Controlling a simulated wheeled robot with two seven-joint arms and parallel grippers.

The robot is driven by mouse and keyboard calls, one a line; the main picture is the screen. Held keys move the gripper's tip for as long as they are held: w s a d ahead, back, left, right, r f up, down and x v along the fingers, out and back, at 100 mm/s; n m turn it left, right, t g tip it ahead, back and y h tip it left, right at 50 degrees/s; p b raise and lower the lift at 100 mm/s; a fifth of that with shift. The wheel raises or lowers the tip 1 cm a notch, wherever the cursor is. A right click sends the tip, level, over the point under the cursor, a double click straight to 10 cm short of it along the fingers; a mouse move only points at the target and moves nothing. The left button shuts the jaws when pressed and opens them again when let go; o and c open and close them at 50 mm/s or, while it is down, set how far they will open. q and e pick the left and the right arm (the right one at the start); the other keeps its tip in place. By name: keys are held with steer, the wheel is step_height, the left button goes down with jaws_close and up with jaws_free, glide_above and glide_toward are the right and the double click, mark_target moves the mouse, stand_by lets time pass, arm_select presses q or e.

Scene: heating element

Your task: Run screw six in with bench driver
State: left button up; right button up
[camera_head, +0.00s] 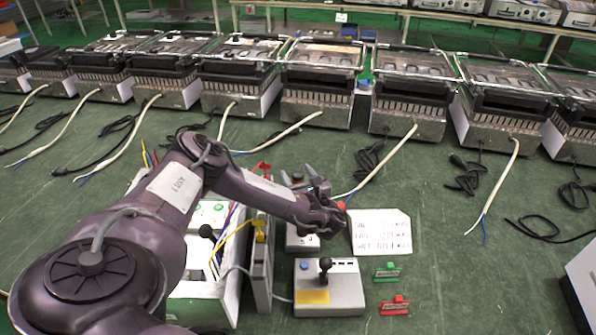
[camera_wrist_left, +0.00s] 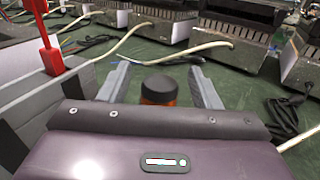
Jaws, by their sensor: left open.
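My left gripper (camera_head: 300,177) reaches in from the left, with its fingers parted above the far grey box (camera_head: 301,239). In the left wrist view, the open fingers (camera_wrist_left: 160,85) stand on either side of an upright black-topped orange thing (camera_wrist_left: 159,90); I cannot tell whether it is the bench driver or whether the fingers touch it. A nearer grey box (camera_head: 343,290) has a black lever and a yellow label. I cannot make out screw six. My right gripper is not in view.
A lettered white card (camera_head: 380,232) lies right of the gripper, with a green block (camera_head: 386,271) and a red block (camera_head: 395,306) nearer. A white-sided unit with wires (camera_head: 205,290) is partly behind my arm. Several heater units line the back, their cables trailing on the green bench.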

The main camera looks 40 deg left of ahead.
arm_select(q)
jaws_close()
stand_by(0.3)
steer(key=shift+r, duration=0.1)
